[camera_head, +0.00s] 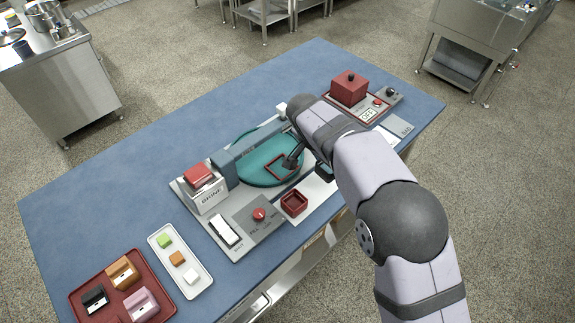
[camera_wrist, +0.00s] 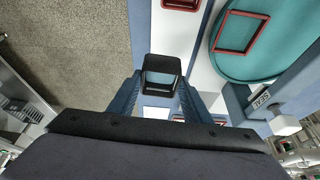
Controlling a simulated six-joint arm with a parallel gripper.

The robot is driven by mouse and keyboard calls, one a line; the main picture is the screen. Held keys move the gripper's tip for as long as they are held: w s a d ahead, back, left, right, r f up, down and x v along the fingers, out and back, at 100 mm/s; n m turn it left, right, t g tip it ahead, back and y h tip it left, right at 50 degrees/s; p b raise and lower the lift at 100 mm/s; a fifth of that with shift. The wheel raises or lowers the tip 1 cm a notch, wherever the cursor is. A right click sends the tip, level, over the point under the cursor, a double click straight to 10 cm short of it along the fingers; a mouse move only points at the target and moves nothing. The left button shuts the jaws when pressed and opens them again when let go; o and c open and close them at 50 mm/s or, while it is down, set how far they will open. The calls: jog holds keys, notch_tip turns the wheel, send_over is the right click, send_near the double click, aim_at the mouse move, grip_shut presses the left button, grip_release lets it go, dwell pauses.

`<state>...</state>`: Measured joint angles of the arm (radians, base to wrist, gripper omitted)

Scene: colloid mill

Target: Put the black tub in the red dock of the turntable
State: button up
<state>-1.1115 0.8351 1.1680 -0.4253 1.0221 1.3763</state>
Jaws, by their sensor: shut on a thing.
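The black tub (camera_wrist: 163,62) is between the fingertips of my gripper (camera_wrist: 162,84) in the wrist view; the fingers are shut on it. It looks small and square with a pale inside. The red dock (camera_wrist: 240,32) is a square red outline on the teal turntable (camera_wrist: 278,58), up and right of the tub in the wrist view. In the head view the dock (camera_head: 269,171) shows on the turntable (camera_head: 252,181), partly covered by a dark part. My arm hides much of the gripper there, and I cannot make out the tub clearly.
A grey bridge (camera_head: 243,152) crosses over the turntable. A red square dish (camera_head: 293,203) and a red knob (camera_head: 259,214) sit in front. A red tray (camera_head: 75,292) and white tray (camera_head: 160,249) stand left. A red box (camera_head: 348,88) stands at the far right.

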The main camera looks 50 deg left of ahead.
jog(key=shift+w+f, duration=0.35)
jog(key=shift+w, duration=0.2)
jog(key=shift+w+a+f+m+p, duration=0.1)
jog(key=shift+a+f+m+p, duration=0.25)
jog(key=shift+a, duration=0.3)
jog(key=s+a+r+n+g+y, duration=0.2)
jog(key=a+n, duration=0.3)
jog(key=n, duration=0.4)
jog(key=s+a+r+n+g+y, duration=0.2)
jog(key=a+n, duration=0.4)
jog(key=n, duration=0.4)
jog(key=shift+s+a+r+y, duration=0.15)
jog(key=shift+s+r+y, duration=0.35)
jog(key=shift+s+r, duration=0.25)
jog(key=shift+n, duration=0.25)
jog(key=shift+f+p, duration=1.45)
jog(key=shift+f, duration=3.55)
